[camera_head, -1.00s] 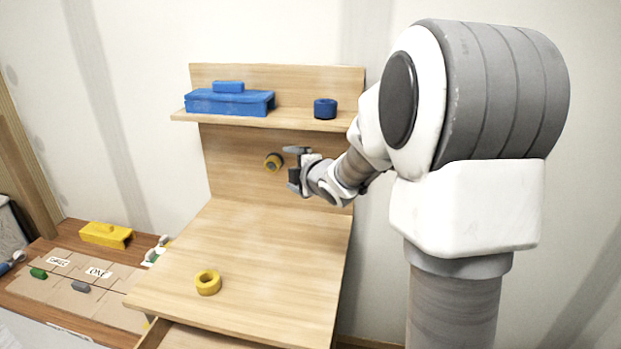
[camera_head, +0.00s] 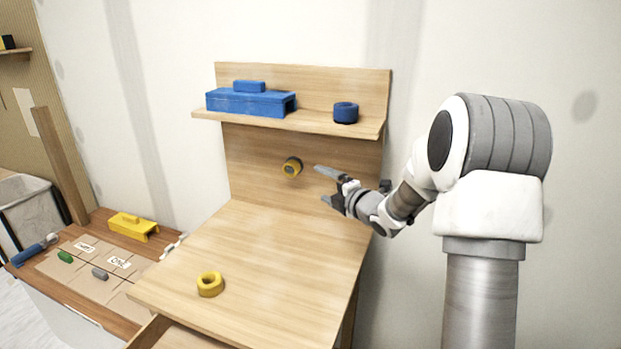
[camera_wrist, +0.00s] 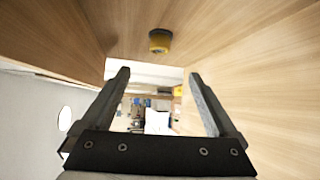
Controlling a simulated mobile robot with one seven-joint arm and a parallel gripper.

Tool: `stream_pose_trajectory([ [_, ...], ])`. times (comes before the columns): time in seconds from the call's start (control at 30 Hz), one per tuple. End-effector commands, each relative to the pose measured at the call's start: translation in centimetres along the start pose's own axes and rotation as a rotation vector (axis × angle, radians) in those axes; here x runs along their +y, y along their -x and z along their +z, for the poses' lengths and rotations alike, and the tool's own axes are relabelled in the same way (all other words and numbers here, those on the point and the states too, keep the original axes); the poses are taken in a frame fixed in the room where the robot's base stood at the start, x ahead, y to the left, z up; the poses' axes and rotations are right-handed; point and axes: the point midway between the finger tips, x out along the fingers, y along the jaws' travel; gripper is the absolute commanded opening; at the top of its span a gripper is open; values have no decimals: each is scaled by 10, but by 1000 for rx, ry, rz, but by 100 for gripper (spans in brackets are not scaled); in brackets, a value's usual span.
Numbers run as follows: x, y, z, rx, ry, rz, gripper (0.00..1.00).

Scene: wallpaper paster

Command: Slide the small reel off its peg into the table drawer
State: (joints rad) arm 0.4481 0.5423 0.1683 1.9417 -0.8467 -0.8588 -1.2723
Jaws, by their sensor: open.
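The small reel (camera_head: 292,167), yellow with a dark part behind it, sits on its peg on the upright wooden back panel, below the shelf. It also shows at the top of the wrist view (camera_wrist: 159,41). My gripper (camera_head: 322,184) is open and empty, a little to the right of the reel and apart from it. In the wrist view its two fingers (camera_wrist: 159,73) are spread with nothing between them. The table drawer (camera_head: 168,335) is partly pulled out at the table's front, at the bottom edge of the head view; most of its inside is hidden.
A yellow ring (camera_head: 210,291) lies on the tabletop (camera_head: 270,260), which is otherwise clear. The shelf (camera_head: 300,122) above holds a blue box (camera_head: 250,103) and a blue ring (camera_head: 345,113). A lower bench at left bears a yellow block (camera_head: 133,227) and small items.

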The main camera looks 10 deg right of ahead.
Motion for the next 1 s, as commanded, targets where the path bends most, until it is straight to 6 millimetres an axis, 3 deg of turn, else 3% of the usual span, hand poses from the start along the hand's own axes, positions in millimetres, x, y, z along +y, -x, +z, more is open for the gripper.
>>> stream_pose_trajectory([
  [0.6, -1, -112, -2, 2, -3, 1, 94],
  [1.0, 0, -154, -1, 1, -2, 0, 94],
])
